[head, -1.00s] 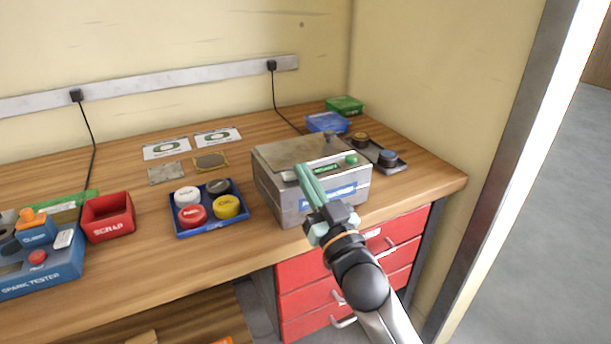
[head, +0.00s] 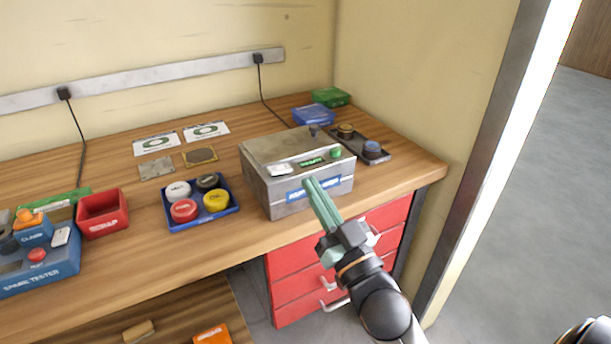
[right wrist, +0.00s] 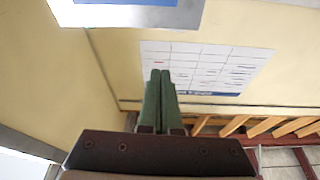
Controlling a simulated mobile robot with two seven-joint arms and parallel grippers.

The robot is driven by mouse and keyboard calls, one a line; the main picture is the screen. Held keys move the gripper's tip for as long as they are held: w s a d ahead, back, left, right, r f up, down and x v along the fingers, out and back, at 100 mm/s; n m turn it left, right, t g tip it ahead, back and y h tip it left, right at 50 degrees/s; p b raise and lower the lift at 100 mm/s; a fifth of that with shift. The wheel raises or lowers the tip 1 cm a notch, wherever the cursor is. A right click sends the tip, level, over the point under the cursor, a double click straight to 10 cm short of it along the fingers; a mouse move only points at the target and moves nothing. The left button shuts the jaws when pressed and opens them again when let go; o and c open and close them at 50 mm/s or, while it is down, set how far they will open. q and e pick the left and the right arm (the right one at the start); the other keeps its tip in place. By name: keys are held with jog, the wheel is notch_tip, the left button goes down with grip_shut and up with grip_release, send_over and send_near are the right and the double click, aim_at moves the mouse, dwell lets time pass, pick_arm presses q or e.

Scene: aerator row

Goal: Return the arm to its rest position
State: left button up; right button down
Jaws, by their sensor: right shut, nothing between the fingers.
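My right gripper (head: 312,186) is in front of the grey metal box (head: 298,205) on the bench, at the height of its front face in the head view. Its green fingers are together and hold nothing. In the right wrist view the shut fingers (right wrist: 159,100) point at a yellow wall with a printed chart (right wrist: 205,65). My left gripper is not in the head view. A dark rounded part shows at the lower right corner of the head view; I cannot tell what it is.
The wooden bench (head: 120,255) holds a blue tray (head: 205,222) of coloured caps, a red scrap bin (head: 103,225), a blue spark tester (head: 50,280) and a dark plate (head: 395,158) with two knobs. Red drawers (head: 300,290) are below. Open grey floor (head: 540,200) lies at the right.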

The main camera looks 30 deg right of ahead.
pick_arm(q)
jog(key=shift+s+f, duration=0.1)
pick_arm(e)
jog(key=shift+s+f, duration=0.15)
jog(key=shift+s, duration=0.3)
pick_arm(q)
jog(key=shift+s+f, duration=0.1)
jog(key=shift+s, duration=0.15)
pick_arm(e)
jog(key=shift+f, duration=0.1)
